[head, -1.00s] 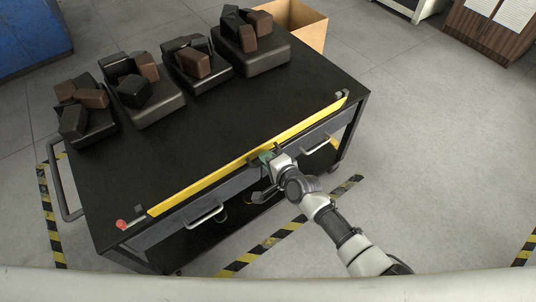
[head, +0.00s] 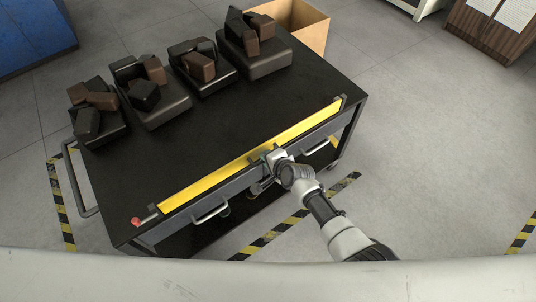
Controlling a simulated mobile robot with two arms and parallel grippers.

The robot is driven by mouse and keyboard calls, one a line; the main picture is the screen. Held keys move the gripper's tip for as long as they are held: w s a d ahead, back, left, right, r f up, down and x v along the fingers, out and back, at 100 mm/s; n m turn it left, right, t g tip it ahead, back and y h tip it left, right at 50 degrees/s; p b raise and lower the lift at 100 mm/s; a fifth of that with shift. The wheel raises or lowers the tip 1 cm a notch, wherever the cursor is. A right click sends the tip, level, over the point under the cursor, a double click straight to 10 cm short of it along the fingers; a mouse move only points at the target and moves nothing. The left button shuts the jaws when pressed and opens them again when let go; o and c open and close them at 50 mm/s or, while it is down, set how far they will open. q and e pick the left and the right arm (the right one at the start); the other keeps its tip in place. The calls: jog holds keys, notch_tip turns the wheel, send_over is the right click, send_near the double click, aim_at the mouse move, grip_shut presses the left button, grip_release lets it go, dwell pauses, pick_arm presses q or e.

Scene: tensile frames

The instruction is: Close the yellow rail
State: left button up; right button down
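The long yellow rail (head: 215,178) runs along the front edge of the black cart top (head: 200,140). Its broad yellow face shows along most of its length. A red knob (head: 136,222) sits at the cart's front left corner, beside the rail's left end. My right gripper (head: 266,158) is at the front side of the rail, near its middle, and appears to touch it. Its fingers are small and partly hidden by the wrist, so I cannot tell whether they are open or shut. My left gripper is not in view.
Several dark trays, such as the front left one (head: 105,132), hold black and brown blocks along the back of the cart. Drawer handles (head: 210,214) stick out below the rail. A cardboard box (head: 308,28) stands behind. The cart's middle is clear.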

dwell(0.5)
jog(key=c, duration=1.5)
grip_release()
jog(key=shift+s+d+r+p, duration=0.2)
jog(key=shift+r+p, duration=0.1)
jog(key=shift+p, duration=0.2)
jog(key=p+v, duration=0.3)
jog(key=v, duration=0.7)
jog(key=shift+a, duration=0.1)
